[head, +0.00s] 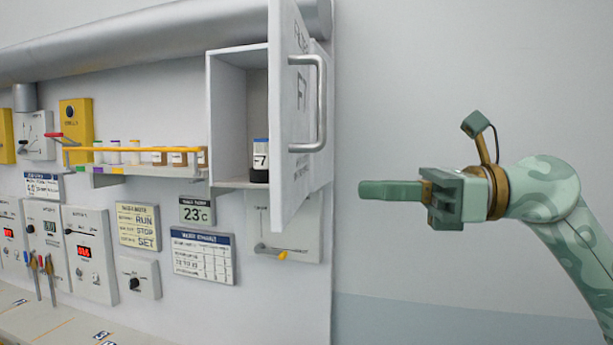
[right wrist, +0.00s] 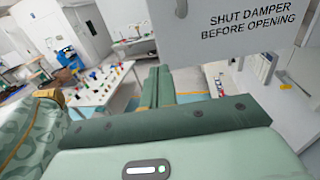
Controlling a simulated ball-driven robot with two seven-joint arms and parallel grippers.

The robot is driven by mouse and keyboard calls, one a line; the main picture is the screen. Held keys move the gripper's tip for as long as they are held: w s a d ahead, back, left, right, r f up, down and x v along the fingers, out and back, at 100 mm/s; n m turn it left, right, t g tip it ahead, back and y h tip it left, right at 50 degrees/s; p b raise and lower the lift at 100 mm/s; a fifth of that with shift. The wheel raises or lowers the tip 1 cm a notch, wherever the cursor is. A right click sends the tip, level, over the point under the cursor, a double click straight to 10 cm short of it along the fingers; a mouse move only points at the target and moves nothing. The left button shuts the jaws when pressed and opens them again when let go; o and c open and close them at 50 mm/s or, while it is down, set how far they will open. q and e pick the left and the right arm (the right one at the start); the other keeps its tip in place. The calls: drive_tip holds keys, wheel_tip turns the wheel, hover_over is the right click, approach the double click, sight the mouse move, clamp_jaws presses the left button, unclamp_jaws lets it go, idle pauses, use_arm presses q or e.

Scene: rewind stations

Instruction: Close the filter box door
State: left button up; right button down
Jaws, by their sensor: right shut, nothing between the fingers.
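The filter box (head: 228,110) is a white wall cabinet in the head view. Its door (head: 289,130) stands open, swung out toward me, with a metal bar handle (head: 322,104) on its right-hand face. A filter with a blue top and a label ending in 7 (head: 261,158) stands inside. My right gripper (head: 364,190) is shut and empty, to the right of the door and below the handle, apart from it in the picture. In the right wrist view the shut fingers (right wrist: 156,88) show below a white panel reading "SHUT DAMPER BEFORE OPENING" (right wrist: 225,40). My left gripper is not in view.
Left of the box, a shelf (head: 140,172) with a yellow rail holds several small bottles. Below the box is a panel with a yellow-tipped lever (head: 282,255). A large grey duct (head: 150,40) runs above. The wall on the right is bare.

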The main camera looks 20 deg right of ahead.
sight(282, 187)
drive_tip(key=p+x, duration=0.1)
drive_tip(key=x, duration=0.3)
drive_tip(key=p+x, duration=0.1)
drive_tip(key=x, duration=0.3)
drive_tip(key=shift+s+r+p, duration=0.15)
drive_tip(key=shift+r+p, duration=0.05)
drive_tip(key=shift+p, duration=0.2)
drive_tip(key=shift+w+a+f, duration=0.1)
drive_tip(key=shift+w+a, duration=0.1)
drive_tip(key=shift+a, duration=0.45)
drive_tip(key=shift+w+d, duration=0.1)
